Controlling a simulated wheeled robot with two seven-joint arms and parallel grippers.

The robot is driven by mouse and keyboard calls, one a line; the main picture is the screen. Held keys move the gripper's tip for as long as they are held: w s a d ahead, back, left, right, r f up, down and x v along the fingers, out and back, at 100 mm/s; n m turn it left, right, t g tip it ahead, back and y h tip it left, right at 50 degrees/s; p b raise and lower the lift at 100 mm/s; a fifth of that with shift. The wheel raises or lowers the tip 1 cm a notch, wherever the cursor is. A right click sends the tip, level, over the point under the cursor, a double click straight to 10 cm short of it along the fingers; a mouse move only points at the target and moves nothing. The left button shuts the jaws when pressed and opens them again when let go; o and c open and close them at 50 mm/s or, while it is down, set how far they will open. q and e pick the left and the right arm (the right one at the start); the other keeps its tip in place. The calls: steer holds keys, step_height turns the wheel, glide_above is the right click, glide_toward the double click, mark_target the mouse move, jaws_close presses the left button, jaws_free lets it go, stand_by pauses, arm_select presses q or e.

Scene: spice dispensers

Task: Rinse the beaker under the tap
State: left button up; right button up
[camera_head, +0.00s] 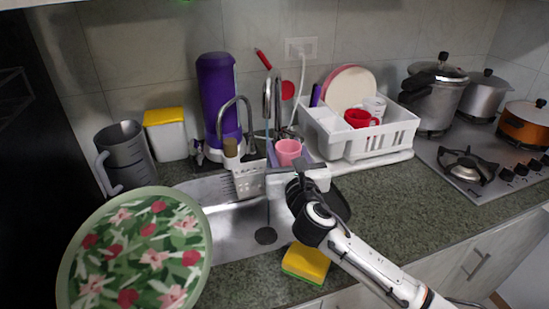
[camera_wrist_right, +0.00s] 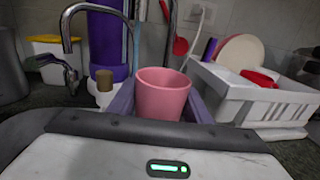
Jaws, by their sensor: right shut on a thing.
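The pink beaker (camera_head: 288,151) is upright behind the sink, beside the taps. In the right wrist view the beaker (camera_wrist_right: 162,95) sits between two purple-grey fingers. My right gripper (camera_head: 291,160) is shut on it. A curved chrome tap (camera_head: 235,101) stands to the left of the beaker, with its spout over the caddy side. Another tall chrome tap (camera_head: 278,98) rises behind the beaker. A thin vertical line hangs above the sink drain; I cannot tell whether it is water. The inside of the beaker is hidden. My left gripper is not in view.
The steel sink (camera_head: 226,222) is open below. A green floral round tray (camera_head: 135,250) covers the left front. A grey jug (camera_head: 125,153), a purple dispenser (camera_head: 217,85) and a white caddy (camera_head: 248,180) stand behind. A white dish rack (camera_head: 375,140) is right; a yellow sponge (camera_head: 307,262) lies at the front.

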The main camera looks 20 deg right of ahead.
mark_target(296, 154)
steer(key=shift+s+d, duration=0.4)
steer(key=shift+s, duration=0.45)
steer(key=shift+s+d, duration=0.4)
steer(key=shift+s, duration=0.4)
steer(key=shift+r, duration=0.1)
steer(key=s+d+r, duration=0.2)
steer(key=s+r, duration=0.2)
steer(key=shift+s+d, duration=0.15)
steer(key=shift+s, duration=0.05)
stand_by(0.4)
